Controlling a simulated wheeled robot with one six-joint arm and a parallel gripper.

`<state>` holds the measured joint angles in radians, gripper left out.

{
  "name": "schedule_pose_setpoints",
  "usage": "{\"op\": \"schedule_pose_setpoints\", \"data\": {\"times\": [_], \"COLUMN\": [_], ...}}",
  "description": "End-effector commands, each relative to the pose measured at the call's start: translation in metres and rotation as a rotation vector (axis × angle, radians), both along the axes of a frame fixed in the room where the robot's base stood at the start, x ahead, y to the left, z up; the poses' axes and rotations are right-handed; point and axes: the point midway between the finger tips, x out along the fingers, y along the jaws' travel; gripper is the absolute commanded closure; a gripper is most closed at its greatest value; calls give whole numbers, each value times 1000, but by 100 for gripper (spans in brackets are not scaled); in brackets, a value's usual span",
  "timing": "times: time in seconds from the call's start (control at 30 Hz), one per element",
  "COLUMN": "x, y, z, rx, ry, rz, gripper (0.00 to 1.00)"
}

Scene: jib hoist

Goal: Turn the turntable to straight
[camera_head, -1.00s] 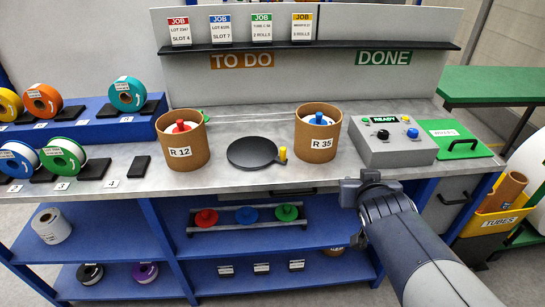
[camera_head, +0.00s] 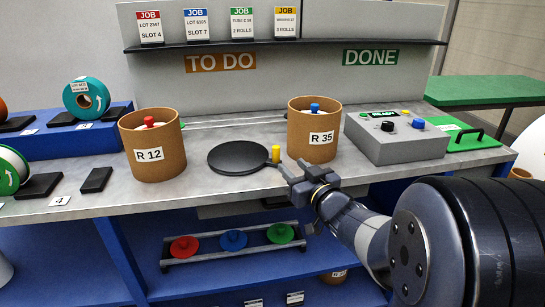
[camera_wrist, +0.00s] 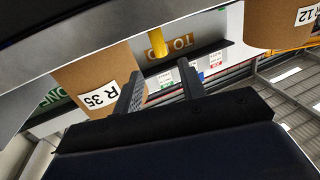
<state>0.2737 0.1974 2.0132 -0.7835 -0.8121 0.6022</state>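The turntable (camera_head: 238,158) is a flat black disc on the grey bench top, between two brown tubs. Its yellow knob (camera_head: 275,153) stands at the disc's right edge, close to the R 35 tub. My gripper (camera_head: 292,167) is just in front of the knob and slightly to its right, apart from it as far as I can tell. In the wrist view the two dark fingers (camera_wrist: 158,92) are spread with nothing between them. The yellow knob (camera_wrist: 161,42) shows beyond the fingertips, roughly in line with the gap.
The R 12 tub (camera_head: 153,152) stands left of the disc and the R 35 tub (camera_head: 312,138) right of it, close to my gripper. A grey control box (camera_head: 397,143) sits further right. A shelf of job cards (camera_head: 285,45) runs behind. The bench front edge lies below my gripper.

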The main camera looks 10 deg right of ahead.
Motion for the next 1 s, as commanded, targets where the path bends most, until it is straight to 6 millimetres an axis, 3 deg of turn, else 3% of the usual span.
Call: {"op": "schedule_pose_setpoints", "data": {"times": [0.5,0.7,1.0], "x": [84,96,98], "y": [23,26,26], "z": [0,1,1], "rx": [-1,-1,-1], "ry": [1,1,1], "rz": [-2,-3,-4], "gripper": [61,61,63]}}
